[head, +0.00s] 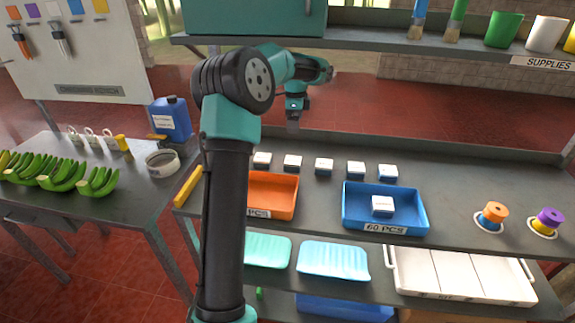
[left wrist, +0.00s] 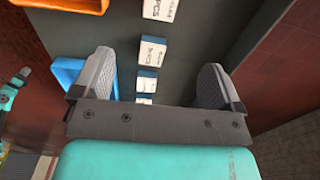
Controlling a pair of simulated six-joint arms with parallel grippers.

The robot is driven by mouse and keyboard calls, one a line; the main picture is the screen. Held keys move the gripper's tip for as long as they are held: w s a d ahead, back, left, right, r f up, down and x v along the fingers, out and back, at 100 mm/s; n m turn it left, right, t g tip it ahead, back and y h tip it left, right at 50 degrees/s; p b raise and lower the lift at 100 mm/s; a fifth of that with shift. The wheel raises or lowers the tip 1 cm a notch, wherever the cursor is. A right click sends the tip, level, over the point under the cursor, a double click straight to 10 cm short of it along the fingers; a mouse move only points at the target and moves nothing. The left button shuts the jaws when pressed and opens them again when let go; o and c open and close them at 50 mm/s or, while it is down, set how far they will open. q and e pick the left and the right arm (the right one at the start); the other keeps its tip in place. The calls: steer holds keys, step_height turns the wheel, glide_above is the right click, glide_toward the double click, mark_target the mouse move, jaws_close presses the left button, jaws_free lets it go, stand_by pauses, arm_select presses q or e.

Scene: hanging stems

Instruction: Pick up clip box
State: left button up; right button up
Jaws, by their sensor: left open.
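Several small clip boxes, white on top with dark blue sides, stand in a row along the back of the table; one is the middle box (head: 324,167). Another clip box (head: 382,206) lies in the blue tray (head: 349,217). My left gripper (head: 293,124) hangs above the back of the row, pointing down, apart from the boxes. In the left wrist view its two fingers (left wrist: 158,85) are spread and empty. A clip box (left wrist: 152,50) shows between and beyond them, with others in line. My right gripper is not in view.
An orange tray (head: 284,209) stands left of the blue tray. Orange and purple-topped spools (head: 494,214) stand at the right. A shelf (head: 365,45) with cups and brushes runs above the back. Green bananas (head: 98,182) and a blue jug (head: 172,119) are on the left table.

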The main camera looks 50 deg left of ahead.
arm_select(q)
steer(key=shift+f, duration=0.15)
glide_toward(293, 160)
steer(key=f, duration=0.5)
steer(key=shift+w+d+f, duration=0.15)
steer(key=shift+d, duration=0.15)
steer(key=shift+f, duration=0.1)
steer(key=shift+a+f, duration=0.15)
steer(key=shift+f, duration=1.1)
steer(key=shift+a+f, duration=0.15)
steer(key=shift+f, duration=1.1)
steer(key=shift+c, duration=0.3)
steer(key=c, duration=0.9)
steer(key=shift+r, duration=0.15)
steer(key=shift+c, duration=0.2)
